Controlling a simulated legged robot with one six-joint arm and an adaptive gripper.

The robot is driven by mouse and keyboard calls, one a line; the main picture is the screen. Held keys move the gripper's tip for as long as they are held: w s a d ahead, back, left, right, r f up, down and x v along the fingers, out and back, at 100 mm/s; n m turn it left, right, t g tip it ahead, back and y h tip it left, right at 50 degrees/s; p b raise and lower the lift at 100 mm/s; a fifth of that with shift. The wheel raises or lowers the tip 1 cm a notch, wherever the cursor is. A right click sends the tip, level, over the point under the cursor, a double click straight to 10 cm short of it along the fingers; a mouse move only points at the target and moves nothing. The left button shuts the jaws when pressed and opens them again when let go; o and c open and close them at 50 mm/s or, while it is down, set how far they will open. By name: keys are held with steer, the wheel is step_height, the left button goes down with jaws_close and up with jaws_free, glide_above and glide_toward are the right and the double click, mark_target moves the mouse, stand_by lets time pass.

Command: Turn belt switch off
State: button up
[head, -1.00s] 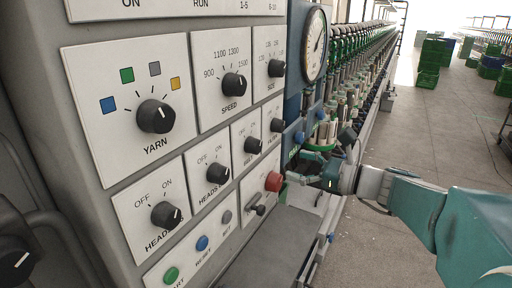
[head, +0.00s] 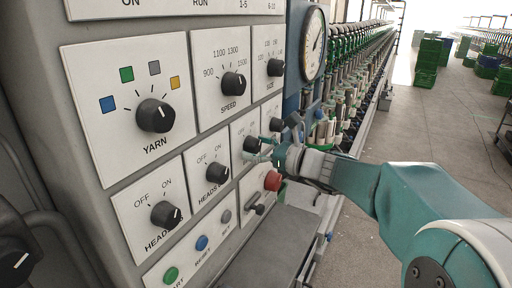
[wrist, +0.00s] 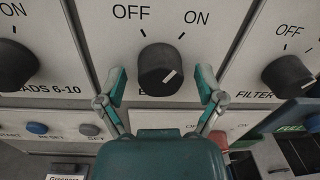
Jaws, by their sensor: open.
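The belt switch is a round black knob (wrist: 160,70) on a white plate, with OFF at its upper left and ON at its upper right. Its white mark points up and right, toward ON. In the head view the knob (head: 252,145) is partly covered by my gripper (head: 266,150). In the wrist view my gripper (wrist: 161,80) is open, with one teal finger on each side of the knob. Gaps show between the fingers and the knob, so it is not gripped.
The FILTER knob (wrist: 289,76) is close on the right and the HEADS 6-10 knob (wrist: 15,62) on the left. A round gauge (head: 314,43) stands above right. The aisle floor (head: 400,125) is open.

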steer(key=shift+c, duration=0.4)
steer(key=c, duration=1.1)
steer(key=shift+n, duration=0.4)
steer(key=n, duration=0.5)
steer(key=shift+d+n, duration=0.1)
steer(key=shift+n, duration=0.3)
steer(key=n, duration=0.5)
steer(key=shift+n, duration=0.3)
steer(key=shift+f, duration=0.1)
steer(key=shift+o, duration=0.2)
steer(key=o, duration=1.1)
